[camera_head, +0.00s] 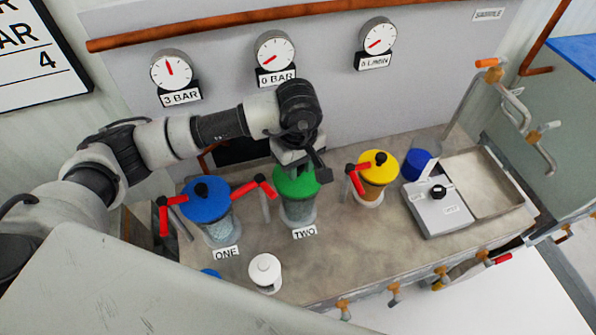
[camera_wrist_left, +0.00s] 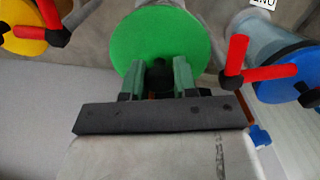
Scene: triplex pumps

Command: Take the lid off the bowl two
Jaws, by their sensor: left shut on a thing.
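Bowl two (camera_head: 298,208) is a clear container behind the label TWO, on the bench between the blue-lidded and yellow-lidded ones. Its green lid (camera_head: 297,183) sits on top of it and also fills the upper middle of the left wrist view (camera_wrist_left: 160,42). My left gripper (camera_head: 302,166) is above the green lid, pointing down. In the left wrist view its fingers (camera_wrist_left: 158,78) are shut on the lid's dark knob (camera_wrist_left: 158,72). The gripper partly hides the back of the lid. My right gripper is not in view.
A blue-lidded bowl (camera_head: 207,203) labelled ONE stands to the left, a yellow-lidded one (camera_head: 378,168) to the right. Red-handled valves (camera_head: 267,187) stand close beside the bowls. A white jar (camera_head: 265,270) is in front. A scale (camera_head: 440,207) and a sink (camera_head: 482,182) are at right.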

